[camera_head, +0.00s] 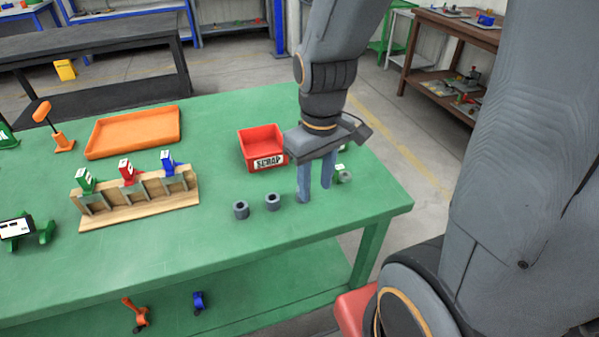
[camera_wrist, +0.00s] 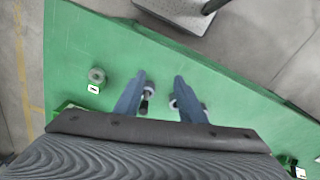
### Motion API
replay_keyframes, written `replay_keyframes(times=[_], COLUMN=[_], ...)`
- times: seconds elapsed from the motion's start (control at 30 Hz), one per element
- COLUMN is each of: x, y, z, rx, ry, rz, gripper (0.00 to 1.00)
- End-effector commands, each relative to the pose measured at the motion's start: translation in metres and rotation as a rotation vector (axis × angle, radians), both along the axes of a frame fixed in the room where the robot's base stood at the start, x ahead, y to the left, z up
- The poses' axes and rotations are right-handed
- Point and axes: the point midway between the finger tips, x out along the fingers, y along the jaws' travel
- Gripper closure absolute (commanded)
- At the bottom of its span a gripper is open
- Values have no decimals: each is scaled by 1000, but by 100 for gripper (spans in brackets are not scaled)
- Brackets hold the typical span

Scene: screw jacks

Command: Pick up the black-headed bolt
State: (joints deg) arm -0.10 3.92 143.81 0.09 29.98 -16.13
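My gripper (camera_head: 315,192) points down over the right part of the green table, with its two blue fingers apart. It also shows in the wrist view (camera_wrist: 160,80), open. A small piece with a dark end and a pale end (camera_wrist: 147,97) lies beside the left finger in the wrist view, partly covered by it. It may be the black-headed bolt, but I cannot tell for sure. Another small dark and pale piece (camera_wrist: 173,101) shows beside the right finger, partly hidden. I see no clear gap or contact between fingers and pieces.
Two short grey cylinders (camera_head: 241,209) (camera_head: 272,202) stand left of my gripper. Another grey one (camera_head: 345,177), with a white label, is to its right. A red scrap bin (camera_head: 262,142) is behind left. A wooden rack (camera_head: 140,207) and an orange tray (camera_head: 133,132) are farther left.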

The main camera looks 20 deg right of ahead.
Motion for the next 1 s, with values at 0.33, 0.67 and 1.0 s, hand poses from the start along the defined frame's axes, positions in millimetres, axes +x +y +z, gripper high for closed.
replay_keyframes(times=[0.33, 0.67, 1.0], x=[47, 74, 76], y=[-1, -1, -1], z=[31, 43, 21], rx=[-24, -28, -25], ry=[23, 31, 35], rz=[846, 1373, 1436], gripper=[64, 64, 64])
